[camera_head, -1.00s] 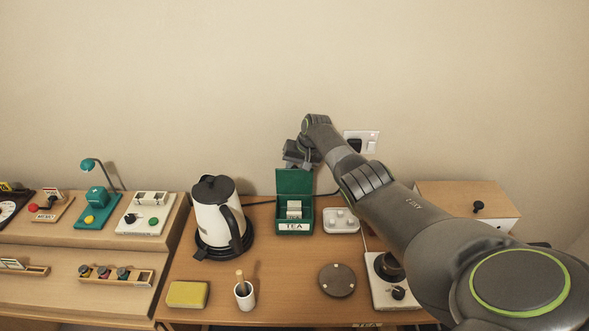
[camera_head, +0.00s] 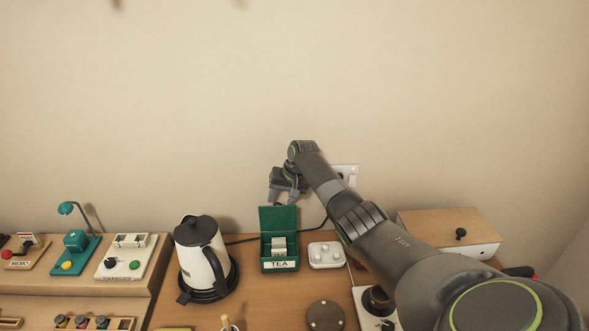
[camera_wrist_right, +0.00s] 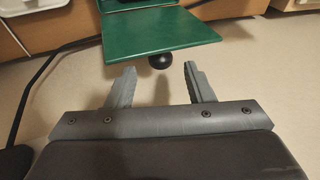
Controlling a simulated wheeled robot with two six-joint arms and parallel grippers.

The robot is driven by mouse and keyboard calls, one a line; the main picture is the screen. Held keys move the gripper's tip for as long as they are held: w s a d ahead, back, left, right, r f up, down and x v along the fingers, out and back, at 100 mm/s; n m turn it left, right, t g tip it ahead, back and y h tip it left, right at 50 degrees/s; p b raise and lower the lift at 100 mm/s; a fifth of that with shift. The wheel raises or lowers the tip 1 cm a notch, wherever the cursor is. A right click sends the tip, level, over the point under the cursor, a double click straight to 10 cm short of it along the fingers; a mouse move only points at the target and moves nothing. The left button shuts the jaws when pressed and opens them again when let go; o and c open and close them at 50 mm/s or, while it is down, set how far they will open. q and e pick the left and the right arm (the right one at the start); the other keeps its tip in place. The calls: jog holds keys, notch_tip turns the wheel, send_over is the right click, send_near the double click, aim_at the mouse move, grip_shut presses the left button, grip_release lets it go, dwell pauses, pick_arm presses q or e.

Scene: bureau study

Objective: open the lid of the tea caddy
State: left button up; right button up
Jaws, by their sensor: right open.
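The green tea caddy (camera_head: 265,264) with its "TEA" label stands on the desk. Its lid (camera_head: 278,219) is raised, standing up at the back, and pale tea bags (camera_head: 279,246) show inside. In the right wrist view the lid (camera_wrist_right: 160,32) is a green panel with a round black knob (camera_wrist_right: 161,61) at its edge. My right gripper (camera_head: 284,196) is above and behind the lid, against the wall. In the wrist view its fingers (camera_wrist_right: 160,83) are apart and empty, with the knob just beyond the tips and no contact visible. My left gripper is out of view.
A white kettle (camera_head: 193,262) on a black base stands left of the caddy. A white tray with round items (camera_head: 326,256) sits to its right, below a wall socket. A wooden box (camera_head: 430,231) stands farther right. A dark round disc (camera_head: 325,316) lies in front.

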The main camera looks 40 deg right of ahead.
jog(key=b+v, duration=0.2)
jog(key=v, duration=1.1)
jog(key=shift+s, duration=0.1)
